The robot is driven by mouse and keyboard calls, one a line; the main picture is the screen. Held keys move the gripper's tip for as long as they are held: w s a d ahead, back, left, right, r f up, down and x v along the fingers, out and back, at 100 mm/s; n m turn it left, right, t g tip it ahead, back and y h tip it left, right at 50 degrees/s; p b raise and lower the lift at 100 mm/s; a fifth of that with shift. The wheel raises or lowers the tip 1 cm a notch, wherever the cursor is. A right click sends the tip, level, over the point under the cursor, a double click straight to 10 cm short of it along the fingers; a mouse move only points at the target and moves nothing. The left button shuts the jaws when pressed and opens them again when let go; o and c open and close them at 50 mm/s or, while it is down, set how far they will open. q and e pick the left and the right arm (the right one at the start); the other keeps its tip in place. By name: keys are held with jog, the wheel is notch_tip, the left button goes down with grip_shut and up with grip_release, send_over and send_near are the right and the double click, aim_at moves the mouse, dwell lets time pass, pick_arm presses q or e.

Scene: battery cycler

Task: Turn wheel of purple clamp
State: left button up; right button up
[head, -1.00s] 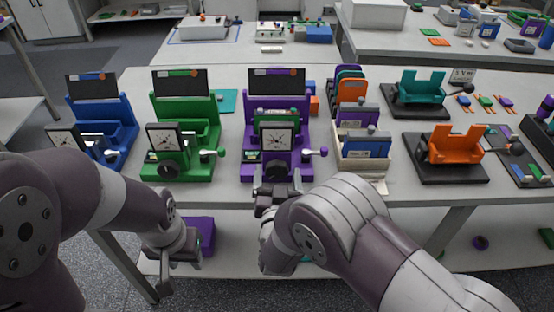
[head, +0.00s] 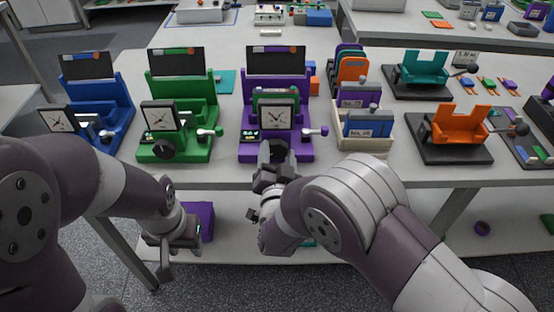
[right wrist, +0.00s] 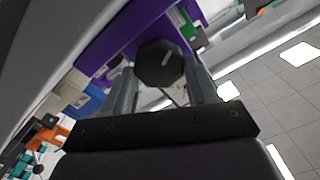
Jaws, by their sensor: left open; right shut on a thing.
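The purple clamp (head: 249,97) stands upright at the table's front edge, with a dial gauge (head: 278,117) on its front and a small side lever (head: 316,132). Its black faceted wheel (right wrist: 159,64) shows between the two fingers of my right gripper (right wrist: 158,78) in the right wrist view. In the head view my right gripper (head: 275,157) is at the clamp's lower front, shut on the wheel, and mostly hides it. My left gripper (head: 164,268) hangs open and empty in front of the table, below its top.
A green clamp (head: 180,100) and a blue clamp (head: 104,100) stand left of the purple one. A beige bin (head: 365,149) of cases stands close on its right. Teal (head: 420,72) and orange (head: 458,124) fixtures sit further right. A purple bin (head: 204,220) is on the lower shelf.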

jog(key=o, duration=1.1)
jog(key=shift+c, duration=0.2)
jog(key=s, duration=1.2)
jog(key=shift+s, duration=0.3)
